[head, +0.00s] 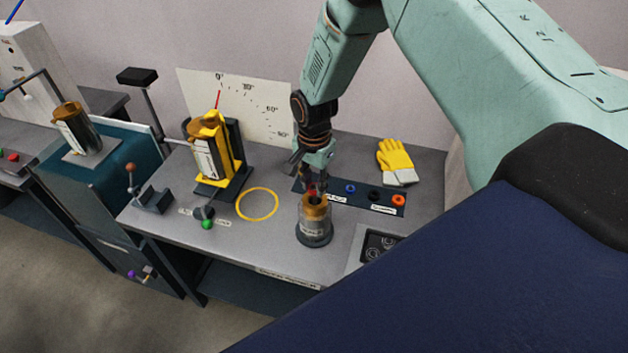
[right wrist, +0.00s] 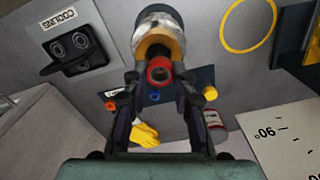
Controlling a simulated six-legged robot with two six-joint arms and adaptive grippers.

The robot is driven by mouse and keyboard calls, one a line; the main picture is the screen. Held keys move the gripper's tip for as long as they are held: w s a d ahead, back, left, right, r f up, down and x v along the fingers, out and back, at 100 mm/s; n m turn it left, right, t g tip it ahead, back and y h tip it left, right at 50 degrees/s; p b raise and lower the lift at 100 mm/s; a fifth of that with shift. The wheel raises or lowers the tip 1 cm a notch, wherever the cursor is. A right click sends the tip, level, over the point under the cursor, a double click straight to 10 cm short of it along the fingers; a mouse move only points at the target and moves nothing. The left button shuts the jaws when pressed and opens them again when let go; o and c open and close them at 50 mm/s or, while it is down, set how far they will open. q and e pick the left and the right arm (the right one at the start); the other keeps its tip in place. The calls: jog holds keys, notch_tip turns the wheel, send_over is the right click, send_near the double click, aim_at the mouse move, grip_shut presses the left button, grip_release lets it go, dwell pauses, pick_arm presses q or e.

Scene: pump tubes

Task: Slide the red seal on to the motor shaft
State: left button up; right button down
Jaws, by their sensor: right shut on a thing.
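My right gripper (head: 313,180) points down over the bench, shut on the small red seal (head: 311,192). In the right wrist view the red seal (right wrist: 159,70) is a ring with a dark hole, between the fingertips of my right gripper (right wrist: 160,80). A steel cylinder with a brass top (head: 314,222) stands upright on a dark round base just below. Its brass collar also shows in the right wrist view (right wrist: 176,43), right beyond the seal. I cannot tell whether the seal touches it. My left gripper is not in view.
A dark strip (head: 334,198) holds blue (head: 350,188), black (head: 374,195) and orange (head: 398,200) rings. A yellow glove (head: 395,158) lies behind it. A yellow-framed pump unit (head: 212,150) stands left, near an empty yellow circle (head: 257,204). A dark cooling plate (head: 380,245) is at front right.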

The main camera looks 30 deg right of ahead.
aim_at(315, 191)
jog(key=shift+f, duration=0.2)
jog(key=shift+f, duration=0.2)
jog(key=c, duration=1)
grip_release()
jog(key=shift+r, duration=0.1)
jog(key=shift+r, duration=0.55)
notch_tip(315, 191, up, 11)
jog(key=shift+s, duration=0.15)
